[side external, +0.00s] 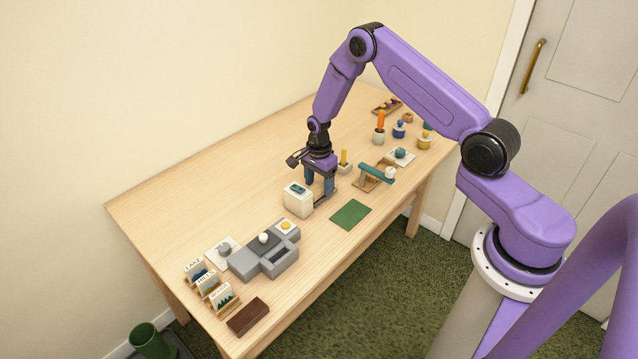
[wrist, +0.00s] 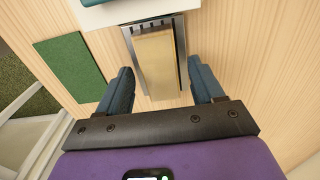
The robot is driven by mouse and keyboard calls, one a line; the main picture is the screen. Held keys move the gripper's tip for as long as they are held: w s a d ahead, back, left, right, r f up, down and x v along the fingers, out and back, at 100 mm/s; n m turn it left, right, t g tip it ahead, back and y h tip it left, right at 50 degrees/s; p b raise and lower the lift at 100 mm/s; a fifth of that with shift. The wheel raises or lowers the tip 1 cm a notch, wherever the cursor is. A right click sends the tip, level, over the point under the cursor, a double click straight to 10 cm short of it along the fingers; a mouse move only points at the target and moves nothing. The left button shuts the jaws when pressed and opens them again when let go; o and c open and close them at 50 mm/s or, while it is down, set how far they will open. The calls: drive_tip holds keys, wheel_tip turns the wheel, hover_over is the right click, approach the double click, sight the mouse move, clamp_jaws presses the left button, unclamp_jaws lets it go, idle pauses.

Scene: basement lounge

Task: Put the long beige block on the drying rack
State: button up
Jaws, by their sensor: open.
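The long beige block (wrist: 155,62) lies on a narrow grey tray (wrist: 181,50) in the wrist view. My gripper (wrist: 157,72) is open, with one dark teal finger on each side of the block and visible gaps between. In the side external view my gripper (side external: 318,193) points down over the table beside a white box; the fingers hide the block there. The grey tray (side external: 322,200) shows only partly. A wooden rack-like tray (side external: 386,106) with small items stands at the far end; I cannot tell whether it is the drying rack.
The white box (side external: 298,202) stands close beside my gripper. A green mat (side external: 351,214) lies at the near edge. A wooden stand with a teal bar (side external: 374,174) is to the right. A grey block set (side external: 262,258) and picture cards (side external: 210,285) are left. The back-left tabletop is clear.

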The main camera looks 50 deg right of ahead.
sight(319, 187)
wheel_tip(319, 187, up, 11)
drive_tip(key=s+a+r+n, duration=0.4)
drive_tip(key=a+r+n, duration=0.2)
drive_tip(key=a+r, duration=0.15)
drive_tip(key=s+a+r+n, duration=0.5)
drive_tip(key=s+a+n, duration=0.2)
drive_tip(key=s+n, duration=0.3)
drive_tip(key=s+r+n, duration=0.2)
drive_tip(key=s+n, duration=0.5)
drive_tip(key=s, duration=0.4)
drive_tip(key=s+d+r+n, duration=0.1)
drive_tip(key=s+r+n, duration=0.1)
drive_tip(key=s+n, duration=0.5)
drive_tip(key=s, duration=0.4)
drive_tip(key=shift+s+d+r+n, duration=0.3)
drive_tip(key=shift+s, duration=0.05)
